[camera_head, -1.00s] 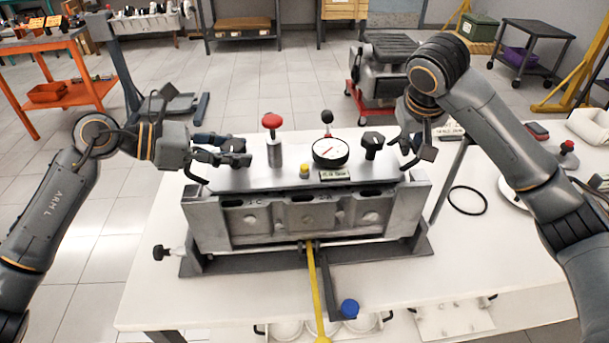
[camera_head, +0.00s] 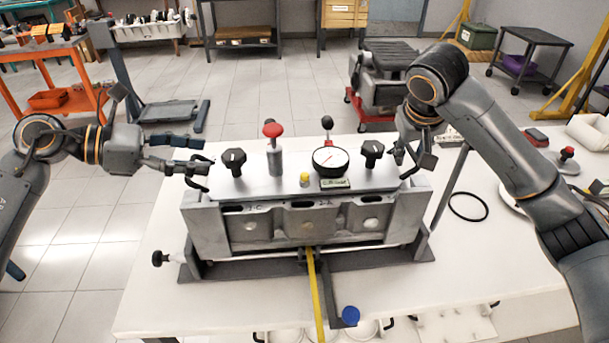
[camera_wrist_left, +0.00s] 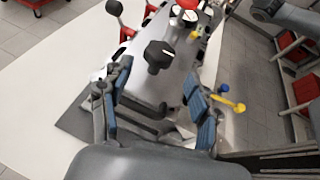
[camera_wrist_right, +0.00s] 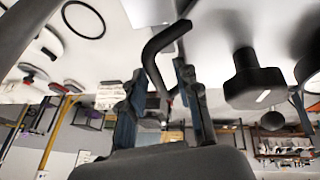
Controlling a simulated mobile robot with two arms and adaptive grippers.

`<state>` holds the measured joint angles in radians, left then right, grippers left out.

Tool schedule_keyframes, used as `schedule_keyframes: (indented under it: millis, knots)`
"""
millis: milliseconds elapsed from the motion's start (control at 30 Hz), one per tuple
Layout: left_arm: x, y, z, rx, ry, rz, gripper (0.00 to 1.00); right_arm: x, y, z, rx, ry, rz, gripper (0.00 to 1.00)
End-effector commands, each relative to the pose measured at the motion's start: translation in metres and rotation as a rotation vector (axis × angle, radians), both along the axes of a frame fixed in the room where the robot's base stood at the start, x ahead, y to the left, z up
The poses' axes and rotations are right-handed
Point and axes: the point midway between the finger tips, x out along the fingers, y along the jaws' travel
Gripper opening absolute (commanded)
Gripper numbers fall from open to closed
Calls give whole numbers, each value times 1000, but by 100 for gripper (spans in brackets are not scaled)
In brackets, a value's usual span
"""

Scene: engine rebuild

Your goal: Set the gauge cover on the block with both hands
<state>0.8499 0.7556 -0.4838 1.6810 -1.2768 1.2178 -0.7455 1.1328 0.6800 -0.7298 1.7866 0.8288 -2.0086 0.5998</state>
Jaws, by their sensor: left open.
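The gauge cover (camera_head: 290,182) is a grey plate with a round dial gauge (camera_head: 330,160), black knobs and a bent black handle at each end. It lies along the top of the metal block (camera_head: 305,222); I cannot tell whether it sits fully flush. My left gripper (camera_head: 204,154) is open and empty beside the left handle (camera_head: 197,176). In the left wrist view its fingers (camera_wrist_left: 158,85) are well apart. My right gripper (camera_head: 408,152) is at the right handle; in the right wrist view its fingers (camera_wrist_right: 160,85) stand apart with the handle (camera_wrist_right: 157,48) reaching between them.
The block stands in a dark fixture on a white table (camera_head: 480,265). A red knob (camera_head: 272,130) and a yellow cap (camera_head: 305,180) stand up from the cover. A yellow bar (camera_head: 317,290), a blue cap (camera_head: 350,316) and a black ring (camera_head: 468,206) are nearby.

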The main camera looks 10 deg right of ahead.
Motion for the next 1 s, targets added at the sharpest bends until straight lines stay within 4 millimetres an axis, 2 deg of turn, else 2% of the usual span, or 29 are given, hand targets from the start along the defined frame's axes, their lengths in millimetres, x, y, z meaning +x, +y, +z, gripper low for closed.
schedule_keyframes:
  millis: [33, 200, 467, 1000]
  knots:
    - [-2, 10, 4, 1, 0, 3, 62, 0, 0, 0, 0, 0, 0, 32]
    - [-8, 32, 13, 0, 1, 1, 62, 0, 0, 0, 0, 0, 0, 32]
    - [-11, 41, 18, -1, 0, -1, 62, -2, 1, 8, -2, -4, 1, 32]
    - [-11, 41, 18, -1, -1, -1, 62, -34, 17, 84, -2, -5, 0, 32]
